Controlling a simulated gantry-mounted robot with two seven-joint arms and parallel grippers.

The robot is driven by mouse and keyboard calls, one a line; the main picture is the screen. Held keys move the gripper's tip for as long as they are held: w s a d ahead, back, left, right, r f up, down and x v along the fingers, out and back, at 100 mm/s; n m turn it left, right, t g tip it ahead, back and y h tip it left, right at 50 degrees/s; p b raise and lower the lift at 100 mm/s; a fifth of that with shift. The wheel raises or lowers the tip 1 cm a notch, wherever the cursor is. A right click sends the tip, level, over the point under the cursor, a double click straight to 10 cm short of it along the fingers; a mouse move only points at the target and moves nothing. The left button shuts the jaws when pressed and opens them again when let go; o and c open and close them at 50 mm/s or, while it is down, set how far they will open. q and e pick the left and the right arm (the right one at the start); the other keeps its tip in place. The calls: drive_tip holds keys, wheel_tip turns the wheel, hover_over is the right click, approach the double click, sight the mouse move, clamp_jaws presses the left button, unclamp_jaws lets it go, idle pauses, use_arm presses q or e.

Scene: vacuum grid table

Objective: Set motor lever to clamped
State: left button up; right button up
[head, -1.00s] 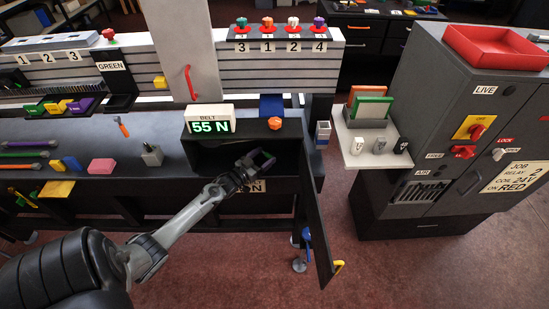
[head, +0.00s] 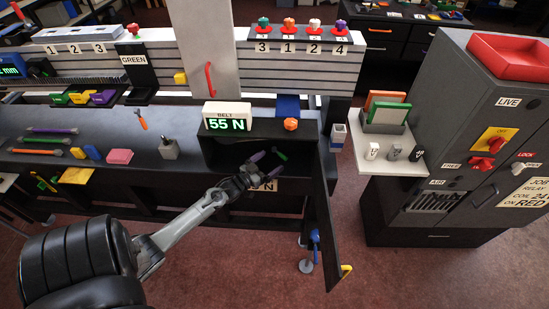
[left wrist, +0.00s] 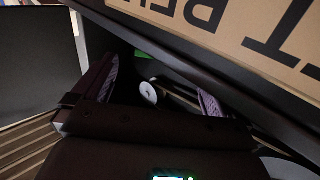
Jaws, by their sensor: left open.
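A small green-tipped lever (head: 279,154) shows inside the dark open compartment (head: 222,153) under the belt display. A green part (left wrist: 142,53) also shows between the fingers in the left wrist view, beside a pale round disc (left wrist: 148,93). I cannot read the lever's setting. My left gripper (head: 268,163) is at the compartment's mouth, with its purple-padded fingers open and the green part ahead of them. Its fingers (left wrist: 153,92) stand apart at both sides in the left wrist view, with nothing held. My right gripper is not in view.
The compartment's dark door (head: 326,220) hangs open at the right. The belt display (head: 228,117) reads 55 N, with an orange knob (head: 291,124) beside it. A lettered panel (left wrist: 230,25) is close to the gripper. A grey cabinet (head: 455,120) stands right.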

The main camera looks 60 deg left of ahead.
use_arm(q)
drive_tip(key=v, duration=0.6)
drive_tip(key=shift+s+p, duration=0.2)
drive_tip(key=shift+p, duration=0.15)
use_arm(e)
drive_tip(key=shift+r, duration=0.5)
use_arm(q)
drive_tip(key=shift+c, duration=0.3)
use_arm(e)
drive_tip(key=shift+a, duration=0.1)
